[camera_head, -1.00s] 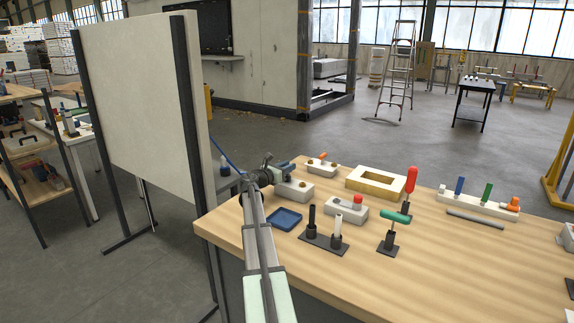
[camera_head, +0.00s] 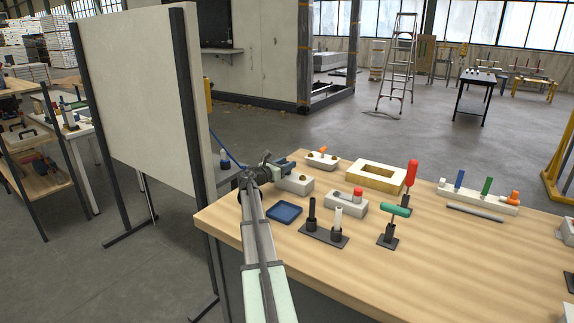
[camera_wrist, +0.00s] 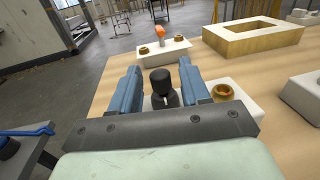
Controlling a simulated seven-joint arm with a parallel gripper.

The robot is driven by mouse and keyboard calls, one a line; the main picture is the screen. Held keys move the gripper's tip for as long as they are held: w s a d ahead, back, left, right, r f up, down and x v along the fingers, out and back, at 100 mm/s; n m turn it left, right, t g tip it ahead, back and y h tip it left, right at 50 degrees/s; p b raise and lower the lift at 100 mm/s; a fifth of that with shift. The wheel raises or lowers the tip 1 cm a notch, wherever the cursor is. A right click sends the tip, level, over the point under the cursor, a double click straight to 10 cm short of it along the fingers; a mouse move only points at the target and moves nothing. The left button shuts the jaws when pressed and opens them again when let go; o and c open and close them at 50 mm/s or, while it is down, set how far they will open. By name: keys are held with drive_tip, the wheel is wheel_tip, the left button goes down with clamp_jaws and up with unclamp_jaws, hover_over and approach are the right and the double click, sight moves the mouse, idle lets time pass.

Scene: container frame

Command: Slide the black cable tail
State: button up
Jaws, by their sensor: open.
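A black piece with a rounded top (camera_wrist: 161,78), which I take to be the black cable tail, stands upright between my fingers in the wrist view. A pale block (camera_wrist: 238,98) with a brass fitting (camera_wrist: 222,91) lies at and behind my right finger; the block also shows in the head view (camera_head: 295,185). My gripper (camera_wrist: 160,68) is open, with a blue finger on each side of the black piece; I cannot tell whether either finger touches it. In the head view my gripper (camera_head: 281,165) is at the table's far left edge, and the black piece cannot be made out.
Beyond is a pale block with an orange lever (camera_head: 322,160) and a yellow-and-white frame (camera_head: 376,175). A blue tray (camera_head: 285,213), a black stand with two posts (camera_head: 324,236) and a red-capped block (camera_head: 346,201) stand nearer. A large pale panel (camera_head: 135,90) is left.

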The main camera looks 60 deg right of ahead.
drive_tip(key=w+a, duration=0.2)
drive_tip(key=a, duration=1)
drive_tip(key=shift+a, duration=0.4)
